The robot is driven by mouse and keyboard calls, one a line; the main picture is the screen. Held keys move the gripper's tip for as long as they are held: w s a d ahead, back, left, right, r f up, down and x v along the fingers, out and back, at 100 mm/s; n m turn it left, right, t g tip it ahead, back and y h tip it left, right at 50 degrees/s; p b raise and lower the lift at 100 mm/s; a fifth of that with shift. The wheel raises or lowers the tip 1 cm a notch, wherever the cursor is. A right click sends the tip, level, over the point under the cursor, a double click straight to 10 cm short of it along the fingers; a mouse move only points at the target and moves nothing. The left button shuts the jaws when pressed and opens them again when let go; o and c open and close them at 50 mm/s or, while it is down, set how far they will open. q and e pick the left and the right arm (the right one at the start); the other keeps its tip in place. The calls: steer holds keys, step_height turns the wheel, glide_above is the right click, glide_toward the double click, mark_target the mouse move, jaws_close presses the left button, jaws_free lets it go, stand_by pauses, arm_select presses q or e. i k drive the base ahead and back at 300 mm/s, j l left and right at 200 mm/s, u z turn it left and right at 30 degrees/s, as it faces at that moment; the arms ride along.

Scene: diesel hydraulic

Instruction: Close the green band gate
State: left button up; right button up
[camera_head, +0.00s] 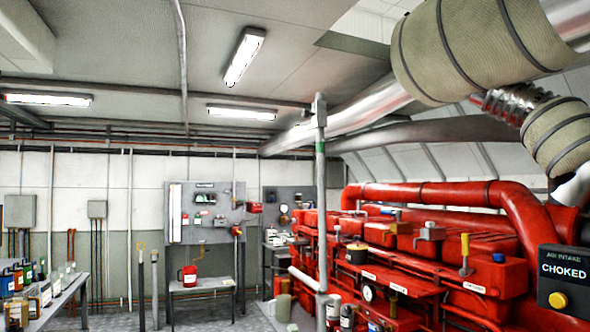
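A grey vertical pipe (320,220) stands left of the red engine, near the middle of the view. A green band (320,147) wraps around its upper part, below a small grey fitting (319,104) at its top. I cannot make out a gate handle on this pipe or tell whether a gate is open or shut. Neither of my grippers is in view.
The red engine (420,240) fills the right side, with a yellow-handled lever (465,250) on it. A black "CHOKED" panel (564,282) is at the right edge. A bench (62,290) with containers stands left. Some floor (205,318) is clear.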

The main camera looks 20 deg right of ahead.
mark_target(320, 145)
steer(key=i+j+z, duration=0.35)
steer(key=i+z, duration=0.15)
steer(key=i, duration=0.15)
steer(key=i+j+z, duration=0.7)
steer(key=j+z, duration=0.2)
steer(key=j, duration=0.3)
steer(key=i+j+z, duration=0.15)
steer(key=j+z, duration=0.2)
steer(key=j, duration=0.4)
steer(key=j+z, duration=0.4)
steer(key=j, duration=0.35)
steer(key=k+j+z, duration=0.1)
steer(key=j, duration=0.4)
steer(key=u, duration=0.6)
